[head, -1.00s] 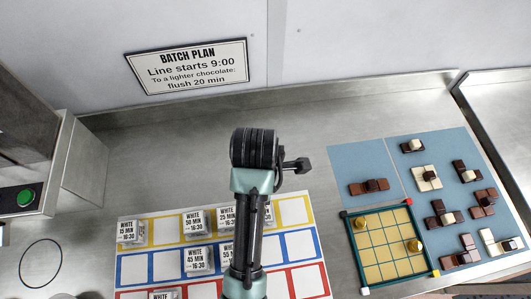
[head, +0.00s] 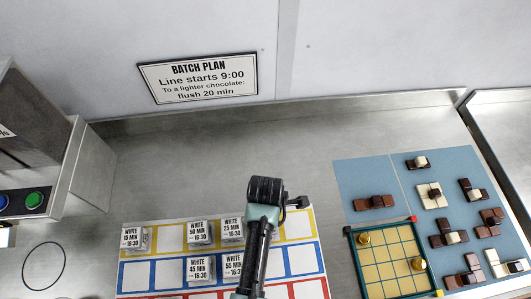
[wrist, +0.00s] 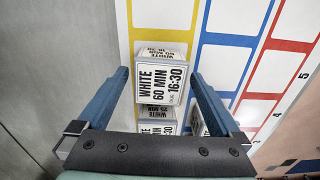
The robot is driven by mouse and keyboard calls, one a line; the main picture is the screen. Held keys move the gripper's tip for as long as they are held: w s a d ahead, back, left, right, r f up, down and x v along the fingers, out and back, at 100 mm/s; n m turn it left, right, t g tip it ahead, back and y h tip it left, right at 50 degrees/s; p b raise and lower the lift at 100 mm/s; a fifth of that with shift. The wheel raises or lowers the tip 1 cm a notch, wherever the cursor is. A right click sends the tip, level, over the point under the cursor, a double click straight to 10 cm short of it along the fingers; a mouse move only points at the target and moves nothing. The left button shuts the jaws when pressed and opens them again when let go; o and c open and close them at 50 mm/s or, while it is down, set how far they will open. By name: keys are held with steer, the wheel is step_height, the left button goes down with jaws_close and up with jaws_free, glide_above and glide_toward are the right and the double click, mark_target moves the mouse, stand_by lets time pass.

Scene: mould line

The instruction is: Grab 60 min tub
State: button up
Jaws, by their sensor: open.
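The 60 min tub (wrist: 160,84) is a white block-shaped tub labelled "WHITE 60 MIN 16:30" in the wrist view. It stands in the yellow row of the board. My gripper (wrist: 159,76) is open, with one blue finger on each side of the tub. Small gaps seem to show between the fingers and the tub; contact cannot be made out. In the head view my arm covers the place where this tub stands, and my fingers are hidden there.
The 25 min tub (head: 232,230) stands close beside it in the yellow row. The 50 min tub (head: 199,233), 15 min tub (head: 134,238), 45 min tub (head: 198,268) and 55 min tub (head: 233,266) share the board (head: 305,232). A green-edged tray (head: 349,262) and chocolates lie right.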

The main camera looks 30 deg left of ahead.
steer(key=shift+f, duration=0.3)
steer(key=c, duration=1.4)
step_height(320, 180, up, 10)
steer(key=shift+w+f+b, duration=0.1)
steer(key=shift+f+b, duration=0.05)
steer(key=shift+b, duration=0.3)
steer(key=shift+c, duration=0.2)
step_height(320, 180, up, 8)
steer(key=p, duration=0.7)
steer(key=shift+f+p, duration=0.25)
steer(key=shift+p, duration=0.15)
